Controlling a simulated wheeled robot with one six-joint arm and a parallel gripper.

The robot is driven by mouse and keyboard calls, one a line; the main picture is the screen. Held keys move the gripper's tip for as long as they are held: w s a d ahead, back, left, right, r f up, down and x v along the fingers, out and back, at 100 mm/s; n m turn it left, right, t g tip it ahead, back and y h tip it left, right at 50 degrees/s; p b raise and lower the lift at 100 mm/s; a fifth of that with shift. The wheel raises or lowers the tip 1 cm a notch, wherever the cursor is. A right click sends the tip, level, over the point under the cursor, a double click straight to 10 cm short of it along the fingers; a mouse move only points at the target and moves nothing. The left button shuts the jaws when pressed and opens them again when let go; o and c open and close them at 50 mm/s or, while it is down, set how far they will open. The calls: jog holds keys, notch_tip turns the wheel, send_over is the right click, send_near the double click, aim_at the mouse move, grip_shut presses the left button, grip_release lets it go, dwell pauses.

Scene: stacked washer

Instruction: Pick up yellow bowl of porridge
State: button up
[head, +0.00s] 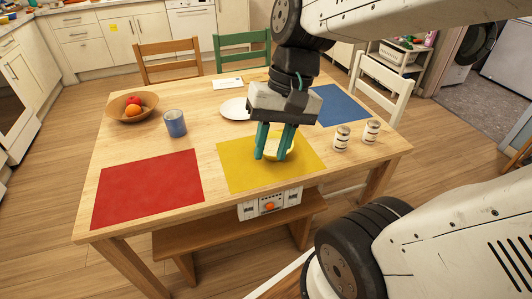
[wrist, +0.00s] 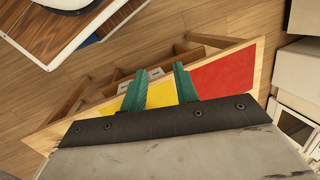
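The yellow bowl (head: 272,148) sits on the yellow placemat (head: 235,172) at the near side of the wooden table in the head view. Its contents cannot be made out. My gripper (head: 270,157) points down at the bowl, with its two teal fingers apart and partly covering it. Whether the fingers touch the bowl cannot be told. In the wrist view my gripper (wrist: 160,82) also shows its fingers apart, with the yellow placemat (wrist: 160,95) beyond them. The bowl cannot be made out there, and the gripper body hides the lower part.
A red placemat (head: 148,190) lies left and a blue one (head: 340,106) at back right. A blue cup (head: 175,124), fruit bowl (head: 122,114), white plate (head: 234,109) and two jars (head: 342,138) stand around. A bench (head: 225,235) is at the near edge.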

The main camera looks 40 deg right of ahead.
jog(key=w+d+f+m+y, duration=0.1)
jog(key=w+f+m+y, duration=0.35)
jog(key=w+m, duration=0.35)
jog(key=m+t+y, duration=0.1)
jog(key=m+t, duration=1)
jog(key=m, duration=0.7)
send_over(275, 149)
jog(key=s, duration=0.5)
notch_tip(275, 149, down, 12)
jog(key=d+f+m+h, duration=0.1)
jog(key=d+f+m, duration=0.1)
jog(key=d+f+m+t+h, duration=0.1)
jog(key=d+f+m, duration=0.1)
jog(key=d+f, duration=0.1)
jog(key=s+d+f+m+t+h, duration=0.1)
jog(key=d+f+m, duration=0.1)
jog(key=d+m, duration=0.1)
jog(key=shift+d+f+h, duration=0.15)
jog(key=shift+f+h, duration=0.2)
jog(key=shift+f, duration=0.05)
jog(key=shift+w+d+f, duration=0.15)
jog(key=shift+w+f, duration=0.05)
jog(key=shift+f, duration=0.05)
jog(key=x, duration=0.7)
jog(key=shift+w, duration=0.25)
grip_shut()
